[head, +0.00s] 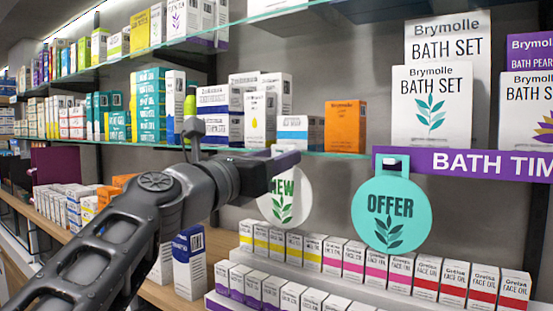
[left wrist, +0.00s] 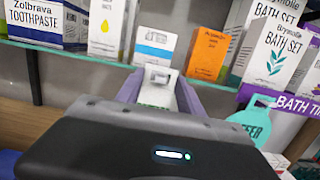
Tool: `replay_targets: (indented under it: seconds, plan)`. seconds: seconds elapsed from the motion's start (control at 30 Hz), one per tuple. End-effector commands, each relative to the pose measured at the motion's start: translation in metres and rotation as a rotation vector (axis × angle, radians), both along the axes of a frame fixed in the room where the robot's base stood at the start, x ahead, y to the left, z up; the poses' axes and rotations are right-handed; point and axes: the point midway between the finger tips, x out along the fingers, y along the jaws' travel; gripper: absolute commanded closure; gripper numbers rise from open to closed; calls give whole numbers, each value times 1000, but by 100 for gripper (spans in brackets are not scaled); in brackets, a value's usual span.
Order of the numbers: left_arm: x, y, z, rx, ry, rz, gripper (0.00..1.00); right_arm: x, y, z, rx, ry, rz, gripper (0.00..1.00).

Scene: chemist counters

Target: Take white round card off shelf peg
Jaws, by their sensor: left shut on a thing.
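The white round card (head: 298,203) with the word NEW and a green leaf hangs below the edge of the glass shelf in the head view. My left gripper (head: 284,162) is at its top and shut on it, covering part of the lettering. A pale shelf peg (left wrist: 158,74) shows just beyond, at the shelf edge. I cannot tell whether the card is still on it. My right gripper is not in view.
A teal round OFFER card (head: 391,214) hangs on another peg to the right, below a purple BATH TIME strip (head: 470,163). An orange box (head: 345,127) and other cartons stand on the glass shelf above. Rows of Face Oil boxes (head: 353,259) stand below.

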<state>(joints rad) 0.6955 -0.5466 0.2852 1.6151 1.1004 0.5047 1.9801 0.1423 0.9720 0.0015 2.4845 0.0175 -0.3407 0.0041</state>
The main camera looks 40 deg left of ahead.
Motion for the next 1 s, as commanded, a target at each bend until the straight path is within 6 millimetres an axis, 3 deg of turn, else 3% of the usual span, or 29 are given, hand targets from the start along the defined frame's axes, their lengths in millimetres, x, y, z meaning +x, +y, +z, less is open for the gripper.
replay_targets:
  seconds: [1.0]
  plan:
    - [-37, -1, 0, 0, 0, 0, 93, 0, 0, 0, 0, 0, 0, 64]
